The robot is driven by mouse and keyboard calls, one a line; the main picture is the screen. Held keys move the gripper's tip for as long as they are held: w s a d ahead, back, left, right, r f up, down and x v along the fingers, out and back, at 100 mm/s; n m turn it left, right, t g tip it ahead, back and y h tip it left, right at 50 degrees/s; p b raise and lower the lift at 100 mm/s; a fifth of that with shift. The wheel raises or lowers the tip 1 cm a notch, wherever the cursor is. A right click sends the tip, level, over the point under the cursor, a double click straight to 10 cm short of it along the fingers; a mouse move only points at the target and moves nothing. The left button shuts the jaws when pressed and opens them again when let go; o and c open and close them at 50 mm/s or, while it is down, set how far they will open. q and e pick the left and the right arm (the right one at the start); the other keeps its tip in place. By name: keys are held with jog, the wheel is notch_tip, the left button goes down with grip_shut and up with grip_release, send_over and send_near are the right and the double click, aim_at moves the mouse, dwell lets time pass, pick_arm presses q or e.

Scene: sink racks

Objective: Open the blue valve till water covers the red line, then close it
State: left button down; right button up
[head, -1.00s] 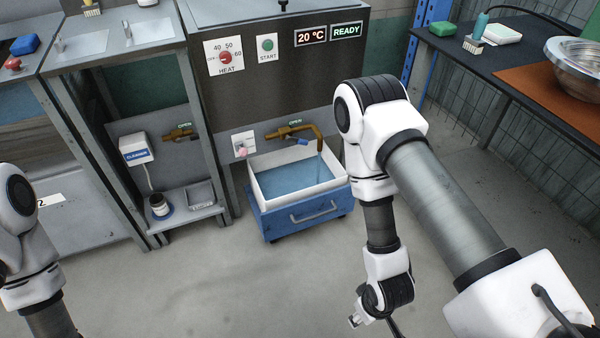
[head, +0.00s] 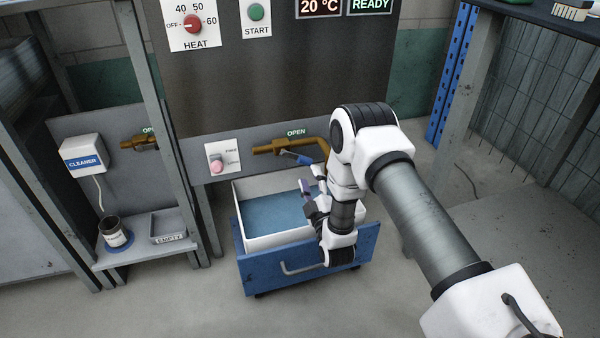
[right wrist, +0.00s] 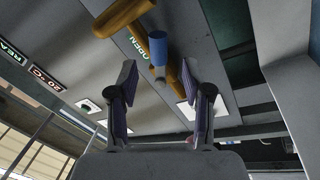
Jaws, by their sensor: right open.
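The blue valve handle (head: 296,158) sits on a brass pipe (head: 270,148) under an OPEN label, above a white tub (head: 240,215) holding blue water (head: 275,215). My arm hides the pipe's outlet end and part of the tub. I cannot make out a red line. My right gripper (head: 312,180) is open and empty over the tub, just below the handle. My left gripper is out of view.
The tub sits in a blue wheeled cart (head: 265,270) with a front handle. A switch plate with a pink knob (head: 217,166) is left of the pipe. A shelf (head: 130,258) with a cup and tray stands left. Floor in front is clear.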

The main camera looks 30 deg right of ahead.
aim_at(305, 163)
jog(key=b+x, duration=0.3)
jog(key=x, duration=0.3)
jog(key=shift+w+f, duration=0.1)
jog(key=shift+w+d+r, duration=0.2)
jog(key=shift+w+r, duration=0.05)
jog(key=shift+w, duration=0.2)
grip_shut()
